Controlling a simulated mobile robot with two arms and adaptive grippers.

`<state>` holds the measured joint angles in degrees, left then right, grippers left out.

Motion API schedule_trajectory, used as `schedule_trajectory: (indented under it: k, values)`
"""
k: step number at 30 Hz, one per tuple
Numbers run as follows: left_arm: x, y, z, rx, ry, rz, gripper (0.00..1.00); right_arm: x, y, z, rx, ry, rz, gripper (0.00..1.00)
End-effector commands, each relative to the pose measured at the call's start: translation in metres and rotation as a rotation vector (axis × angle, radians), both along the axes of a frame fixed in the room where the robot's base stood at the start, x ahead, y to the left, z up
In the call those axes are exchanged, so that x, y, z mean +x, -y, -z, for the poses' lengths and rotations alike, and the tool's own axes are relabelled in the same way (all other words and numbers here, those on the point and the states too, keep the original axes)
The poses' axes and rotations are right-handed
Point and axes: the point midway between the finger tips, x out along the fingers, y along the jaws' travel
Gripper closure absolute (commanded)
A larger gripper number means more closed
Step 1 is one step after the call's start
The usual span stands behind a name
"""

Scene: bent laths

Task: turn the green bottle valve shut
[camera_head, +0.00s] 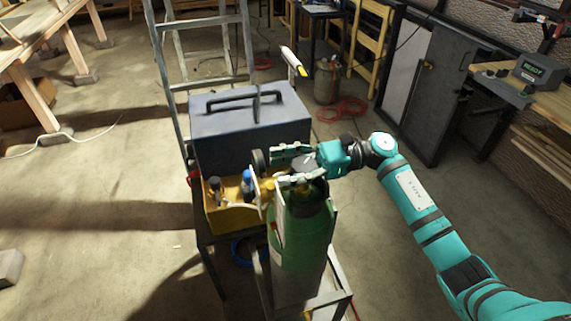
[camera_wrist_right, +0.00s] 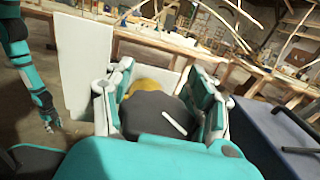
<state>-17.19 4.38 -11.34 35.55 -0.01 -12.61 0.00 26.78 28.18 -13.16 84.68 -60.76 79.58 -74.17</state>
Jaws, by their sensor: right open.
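The green bottle (camera_head: 302,238) stands upright on a metal trolley in the head view. Its top is mostly hidden by my right gripper (camera_head: 274,167), whose two fingers are apart over it and point left. A dark round disc (camera_head: 259,161) shows just beyond the fingertips. I cannot tell whether the fingers touch the valve, which I cannot make out clearly. In the right wrist view a yellow rounded part (camera_wrist_right: 155,86) shows between the open fingers, behind a dark grey shape. My left gripper (camera_wrist_right: 50,119) hangs small at the left of that view, its fingers unclear.
A large blue-grey toolbox (camera_head: 250,125) stands close behind the bottle. A yellow crate (camera_head: 232,219) with small bottles sits to the bottle's left. A metal ladder (camera_head: 245,38) rises behind. A grey cabinet (camera_head: 432,90) stands at the right. The floor at left is mostly clear.

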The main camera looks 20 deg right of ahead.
Motion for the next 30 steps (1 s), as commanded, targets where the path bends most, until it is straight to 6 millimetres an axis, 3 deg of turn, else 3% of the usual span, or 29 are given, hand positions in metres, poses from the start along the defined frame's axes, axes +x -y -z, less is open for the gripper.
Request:
schedule_trajectory:
  k: [2,14,30]
  values:
    - [-0.0002,0.0020,0.0001,-0.002,0.000,0.001,0.60,0.0000,0.0002,0.0001,0.000,0.000,0.000,0.48]
    - [-0.0004,0.0009,0.0001,-0.001,0.000,0.003,0.60,0.0001,0.0007,-0.0003,0.000,-0.001,0.000,1.00]
    - [-0.0005,-0.0029,0.0000,0.003,0.000,0.004,0.60,0.0008,0.0022,-0.0008,-0.001,0.000,0.003,1.00]
